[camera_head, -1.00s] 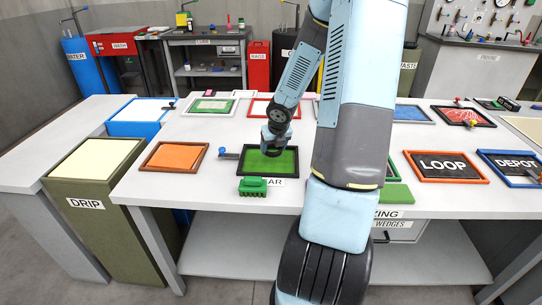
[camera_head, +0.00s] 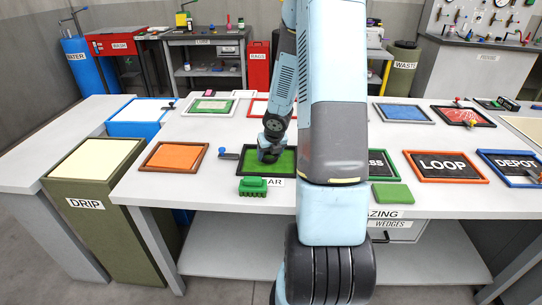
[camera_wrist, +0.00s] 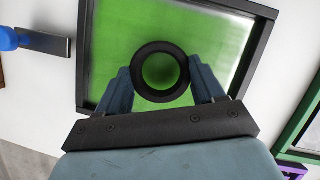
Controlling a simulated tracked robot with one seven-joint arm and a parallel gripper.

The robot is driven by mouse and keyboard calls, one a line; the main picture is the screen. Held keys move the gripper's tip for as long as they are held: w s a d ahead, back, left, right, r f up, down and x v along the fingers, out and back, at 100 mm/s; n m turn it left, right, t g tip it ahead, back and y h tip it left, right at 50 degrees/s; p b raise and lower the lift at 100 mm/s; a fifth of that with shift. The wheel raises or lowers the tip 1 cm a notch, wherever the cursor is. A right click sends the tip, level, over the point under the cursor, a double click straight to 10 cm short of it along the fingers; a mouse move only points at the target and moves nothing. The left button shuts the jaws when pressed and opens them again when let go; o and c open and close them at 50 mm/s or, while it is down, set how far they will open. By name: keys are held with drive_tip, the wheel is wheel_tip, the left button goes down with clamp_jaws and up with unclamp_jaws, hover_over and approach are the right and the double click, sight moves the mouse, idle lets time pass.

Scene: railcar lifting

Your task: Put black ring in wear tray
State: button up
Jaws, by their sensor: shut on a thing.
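The black ring (camera_wrist: 136,73) is upright to the view as a full circle in the wrist view, between my gripper's two fingers. My gripper (camera_wrist: 160,84) is shut on it. The wear tray is a green panel in a dark frame (camera_wrist: 107,58), and it fills most of the area behind the ring. In the head view the tray (camera_head: 286,163) lies on the near part of the table, its label partly covered. My gripper (camera_head: 269,153) is over the tray there; the ring is too small to make out. I cannot tell whether the ring touches the panel.
A green brush-like block (camera_head: 252,187) sits at the tray's front left. An orange tray (camera_head: 174,156) lies to the left. A blue-ended tool (camera_head: 228,154) is at the tray's left edge. A flat green block (camera_head: 392,194) and the LOOP tray (camera_head: 446,166) lie to the right.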

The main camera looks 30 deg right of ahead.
drive_tip(key=shift+f, duration=0.6)
drive_tip(key=o, duration=1.1)
drive_tip(key=shift+f, duration=0.1)
drive_tip(key=shift+r, duration=0.25)
drive_tip(key=shift+v, duration=5.8)
drive_tip(key=shift+s, duration=0.1)
